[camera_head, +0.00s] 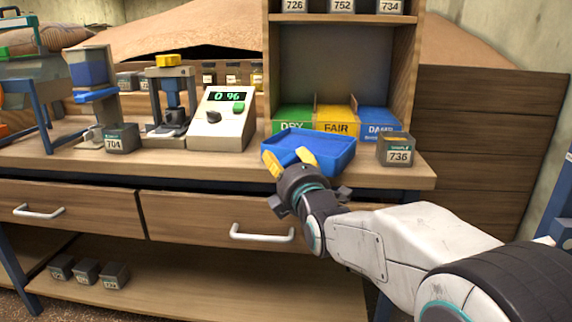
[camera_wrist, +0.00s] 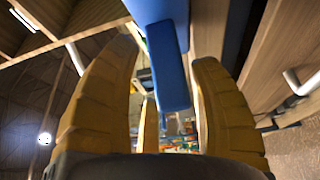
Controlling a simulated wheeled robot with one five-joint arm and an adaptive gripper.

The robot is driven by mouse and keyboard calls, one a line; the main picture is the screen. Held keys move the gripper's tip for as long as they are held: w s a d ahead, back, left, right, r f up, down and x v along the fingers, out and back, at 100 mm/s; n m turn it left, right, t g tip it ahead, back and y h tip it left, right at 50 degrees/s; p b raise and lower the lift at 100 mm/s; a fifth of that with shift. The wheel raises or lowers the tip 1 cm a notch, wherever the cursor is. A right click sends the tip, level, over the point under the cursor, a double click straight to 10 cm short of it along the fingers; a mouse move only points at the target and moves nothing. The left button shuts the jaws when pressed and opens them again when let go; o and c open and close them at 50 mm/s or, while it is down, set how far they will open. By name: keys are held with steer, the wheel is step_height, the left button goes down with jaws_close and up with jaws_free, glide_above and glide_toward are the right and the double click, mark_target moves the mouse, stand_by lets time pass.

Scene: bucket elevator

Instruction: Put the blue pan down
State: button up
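The blue pan (camera_head: 325,152) is a shallow open tray at the front of the bench, before the labelled bins. I cannot tell whether its underside touches the bench top. In the wrist view, a narrow blue part of the pan (camera_wrist: 168,68) lies between the fingers of my gripper (camera_wrist: 167,62). Gaps show beside it, so the fingers look open around it rather than closed on it. The pan's inside looks empty.
Green DRY, yellow FAIR and blue DAMP bins (camera_head: 336,120) stand behind the pan. Sample box 736 (camera_head: 396,150) is close on its right. A meter reading 0.96 (camera_head: 221,116) and box 704 (camera_head: 122,138) are to the left. Drawers (camera_head: 220,220) are below the bench edge.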

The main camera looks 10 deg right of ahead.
steer(key=shift+o, duration=0.4)
steer(key=shift+s+r, duration=0.1)
steer(key=shift+s, duration=0.15)
steer(key=shift+s+p, duration=2.3)
steer(key=shift+s, duration=3.4)
steer(key=s+d+f+m+g, duration=0.1)
steer(key=s+f+m+g, duration=0.35)
steer(key=f, duration=0.25)
steer(key=s+d+f+m+g, duration=0.25)
steer(key=f+m+g, duration=0.2)
steer(key=f, duration=0.25)
steer(key=s+f+m+g, duration=0.2)
steer(key=s+m+g, duration=0.1)
steer(key=s+m, duration=0.2)
steer(key=s+f+m+g+h, duration=0.1)
steer(key=s+f+m+g, duration=0.2)
steer(key=s, duration=0.7)
steer(key=shift+s+d+f+m+g, duration=0.3)
steer(key=shift+m+g, duration=0.2)
steer(key=shift+m, duration=0.4)
